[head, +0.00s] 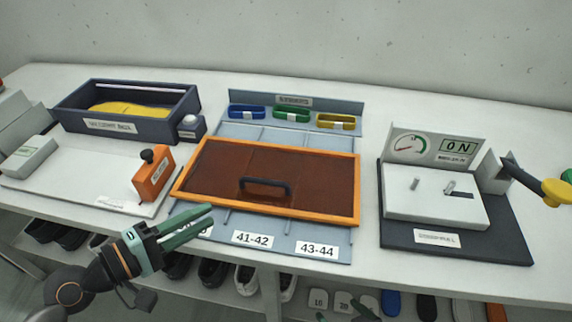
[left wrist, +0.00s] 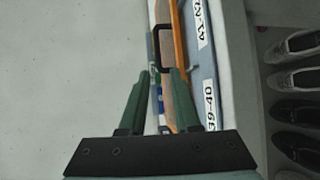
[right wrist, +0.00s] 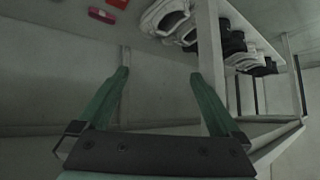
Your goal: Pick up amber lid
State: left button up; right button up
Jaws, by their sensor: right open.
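The amber lid (head: 225,168) is a see-through brown panel in an orange frame with a black handle (head: 265,187). It lies over the blue-grey sorting tray in the middle of the table. My left gripper (head: 208,215) is in front of the lid's near left corner, apart from the handle. In the left wrist view its fingers (left wrist: 159,72) are partly open with nothing held, and the lid's orange edge (left wrist: 179,45) and handle (left wrist: 162,32) show beyond them. My right gripper (right wrist: 158,75) is open and empty, low by the shoe shelf below the tabletop.
A dark box with yellow contents (head: 130,128) and an orange stamp-like block (head: 153,177) stand at left. Blue, green and yellow bands (head: 336,122) lie behind the lid. A gauge station (head: 455,225) stands at right. Shoes (right wrist: 168,16) fill the shelf below.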

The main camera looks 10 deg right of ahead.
aim_at(261, 182)
pick_arm(q)
jog(key=shift+w+d+r, duration=0.1)
jog(key=shift+w+d, duration=0.2)
jog(key=shift+d, duration=0.2)
jog(key=p+x, duration=0.1)
jog(key=x, duration=1.1)
jog(key=shift+w+d, duration=0.1)
jog(key=shift+w, duration=0.1)
jog(key=shift+c, duration=0.2)
grip_shut()
jog(key=shift+r, duration=0.15)
dwell(0.3)
